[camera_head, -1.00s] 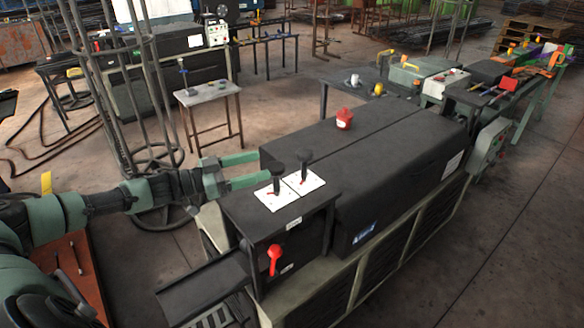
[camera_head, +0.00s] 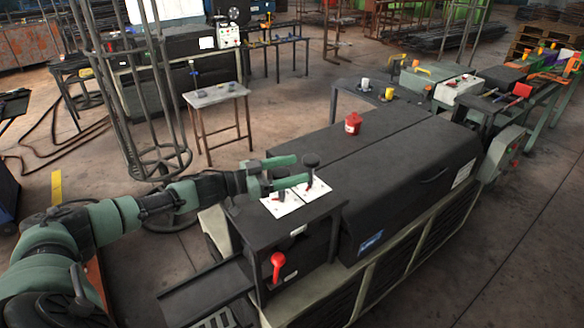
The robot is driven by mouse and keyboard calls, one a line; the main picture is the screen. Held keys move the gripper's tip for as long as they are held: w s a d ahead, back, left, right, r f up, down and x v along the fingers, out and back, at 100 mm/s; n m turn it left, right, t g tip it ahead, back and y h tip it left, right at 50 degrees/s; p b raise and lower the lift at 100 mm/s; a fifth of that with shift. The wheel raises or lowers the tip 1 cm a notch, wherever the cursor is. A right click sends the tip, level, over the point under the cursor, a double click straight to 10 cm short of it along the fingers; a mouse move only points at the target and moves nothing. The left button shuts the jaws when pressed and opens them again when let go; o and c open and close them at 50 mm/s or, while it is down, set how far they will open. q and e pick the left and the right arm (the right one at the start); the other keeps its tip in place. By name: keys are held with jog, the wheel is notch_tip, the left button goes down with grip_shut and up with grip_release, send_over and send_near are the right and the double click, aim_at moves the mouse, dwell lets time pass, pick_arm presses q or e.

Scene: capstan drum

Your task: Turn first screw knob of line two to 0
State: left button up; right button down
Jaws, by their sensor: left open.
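Two black knobs stand upright on white plates with red marks on top of the dark machine's near end: the nearer-left knob (camera_head: 279,173) and the farther-right knob (camera_head: 311,161). The plates' markings are too small to read. My left gripper (camera_head: 302,169) is open, with two green fingers pointing right. Its lower finger crosses the nearer-left knob just below its cap, and its tip reaches toward the farther-right knob. The upper finger lies behind the nearer-left knob. I cannot tell whether either finger touches a knob. My right gripper is not in view.
A red lever (camera_head: 277,260) hangs on the machine's near face, and a red part (camera_head: 353,123) stands on its dark cover (camera_head: 400,165). A small table (camera_head: 217,95) and a tall wire frame (camera_head: 155,150) stand behind my arm. Open floor lies to the right.

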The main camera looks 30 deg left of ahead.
pick_arm(q)
jog(key=c, duration=1.4)
jog(key=shift+o, duration=0.2)
jog(key=shift+w+a+n+t+y+p, duration=0.1)
jog(key=shift+a+n+t+y+p, duration=0.35)
jog(key=shift+n+y+p, duration=1.85)
jog(key=shift+w+a+n+t+y+p, duration=0.1)
jog(key=shift+a+n+t+y+p, duration=0.4)
jog(key=shift+n+y, duration=2.05)
jog(key=shift+a+n+t+y+p, duration=0.35)
jog(key=shift+n+y+p, duration=1)
jog(key=shift+y, duration=2.4)
jog(key=shift+a, duration=0.15)
jog(key=shift+r+y, duration=0.15)
jog(key=shift+y, duration=0.15)
jog(key=o, duration=1.4)
jog(key=shift+c, duration=0.2)
